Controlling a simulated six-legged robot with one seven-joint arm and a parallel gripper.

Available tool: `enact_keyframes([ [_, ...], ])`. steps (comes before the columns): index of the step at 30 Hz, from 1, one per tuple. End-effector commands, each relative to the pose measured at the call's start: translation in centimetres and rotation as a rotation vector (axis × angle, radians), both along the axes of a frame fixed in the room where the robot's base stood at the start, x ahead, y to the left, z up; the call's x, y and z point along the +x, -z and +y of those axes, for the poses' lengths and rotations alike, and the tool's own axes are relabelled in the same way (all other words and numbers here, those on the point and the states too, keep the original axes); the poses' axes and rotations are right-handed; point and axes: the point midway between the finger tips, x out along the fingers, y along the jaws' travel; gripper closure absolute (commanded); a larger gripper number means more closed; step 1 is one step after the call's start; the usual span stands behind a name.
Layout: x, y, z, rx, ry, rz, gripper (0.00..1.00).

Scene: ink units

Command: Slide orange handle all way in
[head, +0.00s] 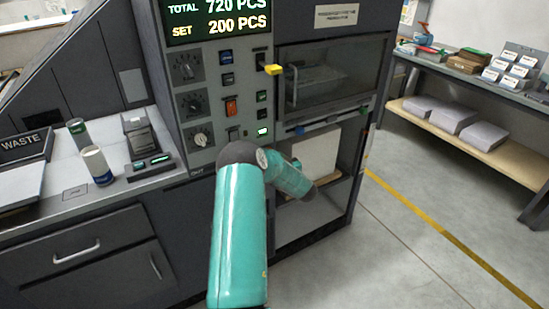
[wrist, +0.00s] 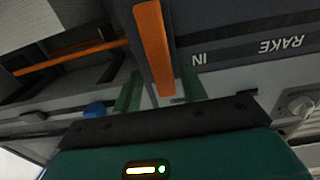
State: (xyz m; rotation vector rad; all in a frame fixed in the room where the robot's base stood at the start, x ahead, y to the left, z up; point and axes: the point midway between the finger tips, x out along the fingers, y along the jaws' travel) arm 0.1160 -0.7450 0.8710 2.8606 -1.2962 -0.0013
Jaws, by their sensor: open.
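The orange handle (wrist: 154,45) is a flat bar in the wrist view, running from the top edge down to between my fingers. My gripper (wrist: 160,86) is open, with one green finger on each side of the handle's lower end. Gaps show between the bar and both fingers. A dark strip beside the handle carries the upside-down words "IN" and "RAKE" (wrist: 277,46). In the head view my teal arm reaches to the machine's lower front. My fingers and the orange handle cannot be made out there.
The machine (head: 225,60) has knobs, a yellow lever (head: 273,70) and a glazed door (head: 330,80). A blue knob (wrist: 95,109) and a pale knob (wrist: 298,104) flank my gripper. A counter (head: 60,195) stands left, a shelf bench (head: 480,100) right. Floor between is clear.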

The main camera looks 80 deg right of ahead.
Motion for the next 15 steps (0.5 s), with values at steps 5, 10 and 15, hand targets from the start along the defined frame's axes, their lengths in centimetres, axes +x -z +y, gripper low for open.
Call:
enact_keyframes([
  [5, -2.4, -0.1, 2.5, 0.001, 0.005, 0.000, 0.58],
  [10, -4.9, -0.1, 5.4, 0.001, 0.006, 0.000, 0.58],
  [15, -7.1, -0.1, 7.9, 0.001, 0.006, 0.000, 0.58],
])
